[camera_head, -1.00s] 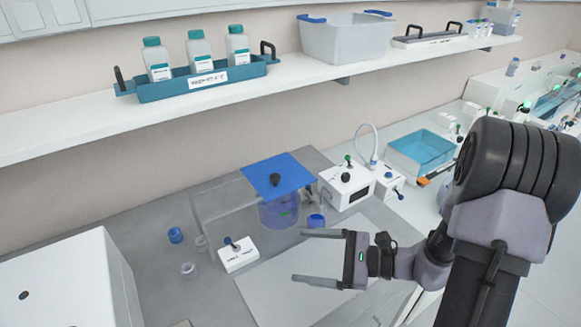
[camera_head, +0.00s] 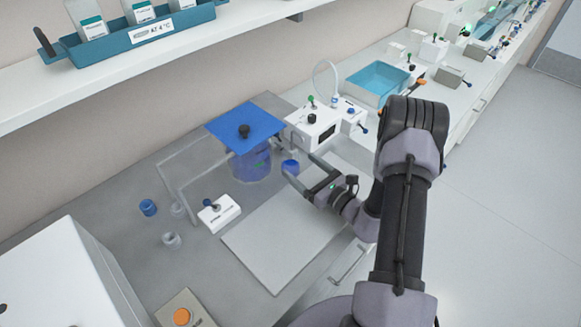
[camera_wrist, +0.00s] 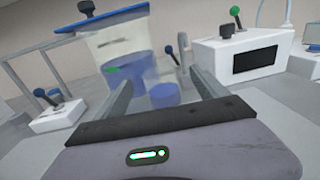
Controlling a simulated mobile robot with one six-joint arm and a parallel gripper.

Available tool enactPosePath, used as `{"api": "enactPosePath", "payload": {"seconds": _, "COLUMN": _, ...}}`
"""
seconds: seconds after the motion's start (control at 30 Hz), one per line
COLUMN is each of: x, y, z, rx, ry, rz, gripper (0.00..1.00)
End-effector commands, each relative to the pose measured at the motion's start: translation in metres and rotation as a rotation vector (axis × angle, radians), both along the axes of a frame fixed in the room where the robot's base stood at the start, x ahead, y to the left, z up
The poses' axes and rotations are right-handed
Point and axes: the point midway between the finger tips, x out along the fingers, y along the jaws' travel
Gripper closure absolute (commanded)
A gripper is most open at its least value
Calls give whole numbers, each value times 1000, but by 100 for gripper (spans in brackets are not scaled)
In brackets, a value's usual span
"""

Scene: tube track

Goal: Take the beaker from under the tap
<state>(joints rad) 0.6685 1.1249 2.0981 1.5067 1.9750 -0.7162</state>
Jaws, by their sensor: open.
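A small beaker with blue liquid (camera_head: 290,167) stands on the bench at the right front of a clear tank with blue liquid (camera_head: 252,166) and a blue lid (camera_head: 244,122). In the wrist view the beaker (camera_wrist: 164,95) shows ahead between the finger lines, below a dark-handled tap (camera_wrist: 183,48) at the tank's right side. My gripper (camera_head: 298,163) is open and empty, with its fingers pointing at the beaker. In the head view the fingertips are close beside it; I cannot tell whether it is between them.
A white box with a dark screen (camera_head: 313,127) stands just right of the tank. A small white switch box (camera_head: 219,213) and a clear frame (camera_head: 184,172) are to its left. A pale flat board (camera_head: 285,240) in front is bare. A shelf (camera_head: 150,62) runs above.

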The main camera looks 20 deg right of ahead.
Motion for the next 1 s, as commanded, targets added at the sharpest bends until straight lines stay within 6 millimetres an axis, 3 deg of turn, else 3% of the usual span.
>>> {"api": "enactPosePath", "payload": {"seconds": 0.3, "x": 47, "y": 18, "z": -1, "rx": -1, "ry": -1, "rz": 2, "gripper": 17}}
{"api": "enactPosePath", "payload": {"seconds": 0.57, "x": 52, "y": 19, "z": 0, "rx": -1, "ry": 0, "rz": -1, "gripper": 17}}
{"api": "enactPosePath", "payload": {"seconds": 0.9, "x": 52, "y": 19, "z": 0, "rx": 0, "ry": 0, "rz": 0, "gripper": 84}}
{"api": "enactPosePath", "payload": {"seconds": 1.0, "x": 52, "y": 19, "z": 0, "rx": 0, "ry": 0, "rz": 0, "gripper": 84}}
